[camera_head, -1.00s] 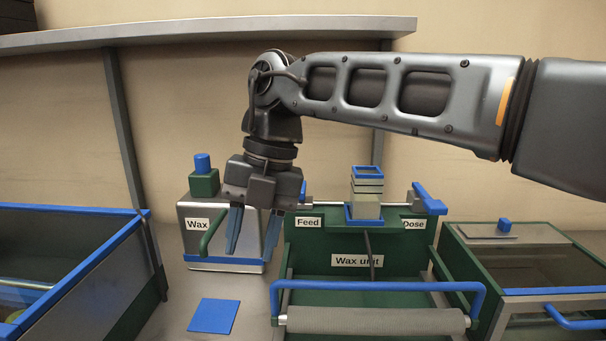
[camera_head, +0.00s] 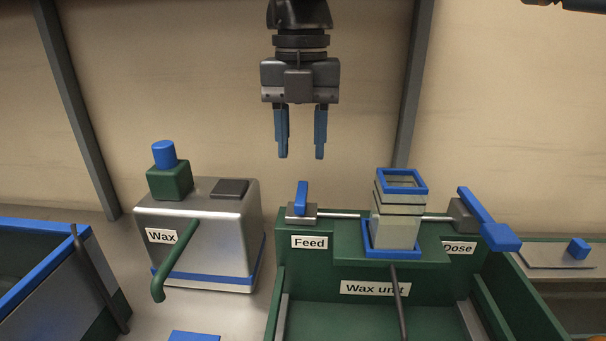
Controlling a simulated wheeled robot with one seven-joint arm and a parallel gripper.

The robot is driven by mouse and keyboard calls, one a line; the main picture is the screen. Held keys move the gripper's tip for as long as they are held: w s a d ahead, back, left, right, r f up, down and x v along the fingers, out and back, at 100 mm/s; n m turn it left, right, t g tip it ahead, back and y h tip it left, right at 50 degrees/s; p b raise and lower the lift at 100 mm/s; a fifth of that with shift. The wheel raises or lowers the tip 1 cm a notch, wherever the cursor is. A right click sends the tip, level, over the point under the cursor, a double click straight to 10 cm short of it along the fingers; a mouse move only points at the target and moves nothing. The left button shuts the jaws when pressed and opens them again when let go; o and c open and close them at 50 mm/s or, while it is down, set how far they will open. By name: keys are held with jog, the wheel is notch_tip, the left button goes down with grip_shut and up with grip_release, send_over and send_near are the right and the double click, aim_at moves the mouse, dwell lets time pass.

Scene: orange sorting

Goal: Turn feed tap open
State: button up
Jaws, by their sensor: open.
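The feed tap (camera_head: 301,198) is a small blue handle on a grey block, above the "Feed" label (camera_head: 309,242) at the left of the green wax unit (camera_head: 340,262). Its handle stands roughly upright. My gripper (camera_head: 301,150) hangs above the feed tap, pointing down. Its two blue fingers are apart with nothing between them, and a gap separates the fingertips from the tap handle. A thin rod runs from the tap to the stacked clear container (camera_head: 396,218) in the middle of the unit.
A blue dose lever (camera_head: 485,215) sits at the unit's right. The silver wax tank (camera_head: 215,240) with a green spout (camera_head: 176,258) stands at the left. A blue-rimmed bin (camera_head: 40,262) is at far left. The space around my gripper is clear.

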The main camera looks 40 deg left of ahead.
aim_at(302, 192)
notch_tip(302, 192, down, 7)
jog(key=shift+f+p, duration=0.2)
jog(key=shift+p, duration=0.15)
jog(key=shift+c, duration=0.2)
grip_shut()
